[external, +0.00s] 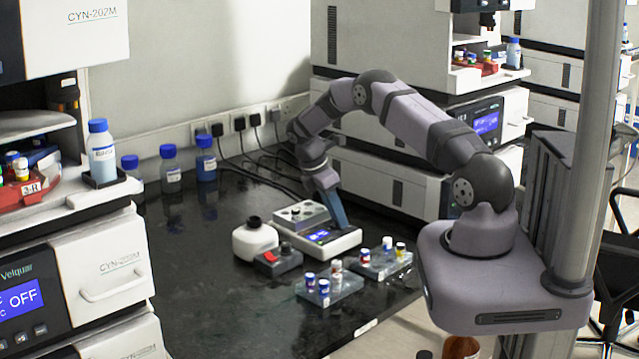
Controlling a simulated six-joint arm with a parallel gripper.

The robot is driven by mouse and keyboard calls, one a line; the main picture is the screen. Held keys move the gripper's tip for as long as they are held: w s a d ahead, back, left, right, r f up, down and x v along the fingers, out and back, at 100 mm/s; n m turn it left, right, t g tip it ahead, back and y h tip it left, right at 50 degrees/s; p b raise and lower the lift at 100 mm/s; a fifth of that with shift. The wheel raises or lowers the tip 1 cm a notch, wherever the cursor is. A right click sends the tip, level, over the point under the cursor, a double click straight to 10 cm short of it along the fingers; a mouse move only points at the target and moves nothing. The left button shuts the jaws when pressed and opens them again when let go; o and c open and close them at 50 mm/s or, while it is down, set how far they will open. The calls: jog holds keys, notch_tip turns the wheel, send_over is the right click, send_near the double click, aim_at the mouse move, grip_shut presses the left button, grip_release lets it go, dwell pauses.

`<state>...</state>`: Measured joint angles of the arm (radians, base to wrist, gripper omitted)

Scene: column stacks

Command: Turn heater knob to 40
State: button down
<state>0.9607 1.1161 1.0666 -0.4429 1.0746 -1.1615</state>
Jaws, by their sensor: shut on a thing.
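The heater (342,244) is a low white unit on the dark bench, with a lit blue display on its front and a grey block (301,215) on top. My gripper (341,226) points down at the right side of the heater, right of the display. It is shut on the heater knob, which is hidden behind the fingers. The knob's setting and the display's digits are too small to read.
A white bottle (254,240) and a small dark grey block (278,261) stand left of the heater. Vial racks (345,288) (384,267) stand in front and to the right. Blue-capped bottles (170,170) and cables are at the back. The bench's front left is clear.

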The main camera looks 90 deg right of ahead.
jog(key=shift+w+d+f+m+y+b, duration=0.15)
jog(key=shift+m+y+b, duration=0.35)
jog(key=shift+m+b, duration=0.5)
jog(key=shift+m+y+b, duration=0.5)
jog(key=shift+m+b, duration=0.2)
jog(key=shift+m, duration=1)
jog(key=shift+r+m+y+b, duration=0.25)
jog(key=shift+m+y+b, duration=0.05)
jog(key=shift+m, duration=0.3)
jog(key=c, duration=1.6)
grip_release()
jog(key=shift+r, duration=0.1)
notch_tip(320, 180, up, 8)
jog(key=p, duration=0.3)
jog(key=shift+p, duration=0.4)
jog(key=shift+r+p, duration=0.9)
jog(key=shift+p, duration=0.05)
